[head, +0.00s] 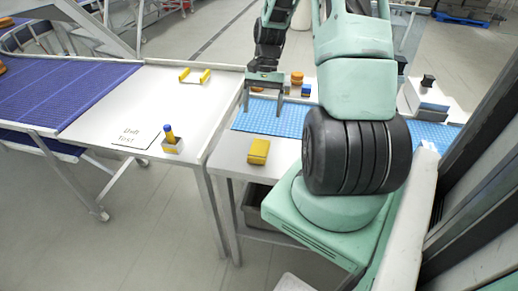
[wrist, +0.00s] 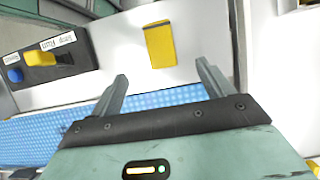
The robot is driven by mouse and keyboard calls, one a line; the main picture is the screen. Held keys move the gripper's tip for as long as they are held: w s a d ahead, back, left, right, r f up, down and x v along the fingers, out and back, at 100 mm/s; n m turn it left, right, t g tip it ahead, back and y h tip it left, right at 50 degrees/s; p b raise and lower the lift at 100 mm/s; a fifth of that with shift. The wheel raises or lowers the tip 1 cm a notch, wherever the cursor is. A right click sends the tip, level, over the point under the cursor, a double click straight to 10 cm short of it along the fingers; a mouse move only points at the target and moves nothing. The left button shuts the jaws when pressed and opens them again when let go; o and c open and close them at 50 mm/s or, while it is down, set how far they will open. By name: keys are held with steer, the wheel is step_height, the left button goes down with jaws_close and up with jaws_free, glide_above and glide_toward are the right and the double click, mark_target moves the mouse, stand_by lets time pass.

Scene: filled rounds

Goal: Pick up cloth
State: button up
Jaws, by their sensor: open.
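The cloth (head: 258,151) is a yellow, flat, folded-looking piece lying on the bare white front part of the table. It also shows in the wrist view (wrist: 160,44), beyond my fingertips, with a darker band along one edge. My gripper (head: 263,113) is open and empty. It hangs above the blue mat, farther back than the cloth. In the wrist view my gripper (wrist: 161,72) has its two fingers apart, with the cloth ahead of the gap and not touched.
Orange and blue items (head: 297,78) stand behind my gripper. A dark bin (head: 258,200) sits below.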

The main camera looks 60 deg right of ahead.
steer(key=p, duration=0.2)
glide_above(259, 148)
steer(key=d, duration=0.2)
steer(key=f, duration=0.6)
steer(key=shift+w+f, duration=0.35)
steer(key=shift+w, duration=0.05)
steer(key=p+x, duration=0.2)
steer(key=x, duration=0.2)
steer(key=shift+s+a+f, duration=0.1)
steer(key=shift+a+f, duration=0.05)
steer(key=shift+a, duration=0.05)
steer(key=shift+f, duration=0.4)
steer(key=shift+f, duration=0.25)
steer(key=c, duration=1.1)
